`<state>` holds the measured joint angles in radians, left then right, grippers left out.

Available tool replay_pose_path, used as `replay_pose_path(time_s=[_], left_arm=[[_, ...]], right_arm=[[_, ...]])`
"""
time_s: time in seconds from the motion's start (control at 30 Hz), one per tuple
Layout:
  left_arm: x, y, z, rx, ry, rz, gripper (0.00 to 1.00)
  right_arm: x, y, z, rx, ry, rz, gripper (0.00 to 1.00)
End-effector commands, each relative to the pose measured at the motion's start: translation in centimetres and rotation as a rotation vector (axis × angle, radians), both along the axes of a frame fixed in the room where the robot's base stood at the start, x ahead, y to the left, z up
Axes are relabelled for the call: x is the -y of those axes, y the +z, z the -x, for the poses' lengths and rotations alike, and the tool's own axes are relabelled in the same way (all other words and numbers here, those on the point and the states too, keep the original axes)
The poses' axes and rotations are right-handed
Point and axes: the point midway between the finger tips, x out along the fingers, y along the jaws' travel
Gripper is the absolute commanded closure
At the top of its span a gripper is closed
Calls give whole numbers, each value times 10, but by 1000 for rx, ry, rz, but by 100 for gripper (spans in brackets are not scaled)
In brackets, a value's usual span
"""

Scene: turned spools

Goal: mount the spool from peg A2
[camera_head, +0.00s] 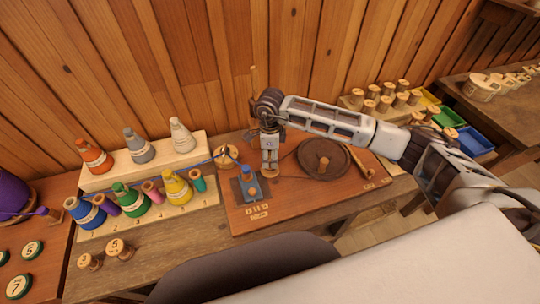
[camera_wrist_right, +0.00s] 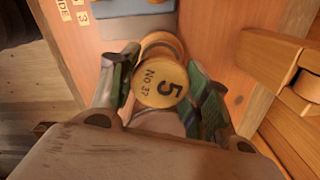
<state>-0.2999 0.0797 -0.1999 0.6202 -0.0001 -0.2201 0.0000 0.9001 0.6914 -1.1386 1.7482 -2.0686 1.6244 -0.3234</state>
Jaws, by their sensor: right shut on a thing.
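My right gripper (camera_head: 270,165) is shut on a pale wooden spool (camera_wrist_right: 160,85), whose round end reads "5 No 37" in the right wrist view. I cannot tell whether the spool touches the board. A rack (camera_head: 352,103) with several similar wooden spools stands at the back right; its peg labels are unreadable. My left gripper is out of view.
A dark round wheel (camera_head: 318,168) lies right of the gripper on the board (camera_head: 290,206). Coloured thread cones (camera_head: 130,200) fill a stepped stand at left; a blue thread runs from there towards the block. Two loose wooden spools (camera_head: 120,249) stand in front. Coloured bins (camera_head: 470,140) are far right.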

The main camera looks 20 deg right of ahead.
Motion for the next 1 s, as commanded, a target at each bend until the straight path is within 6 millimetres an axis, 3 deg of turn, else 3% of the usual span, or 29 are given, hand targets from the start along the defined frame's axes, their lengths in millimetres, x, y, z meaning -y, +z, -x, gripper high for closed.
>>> replay_pose_path(time_s=[1.0], left_arm=[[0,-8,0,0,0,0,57]], right_arm=[[0,-3,0,0,0,0,76]])
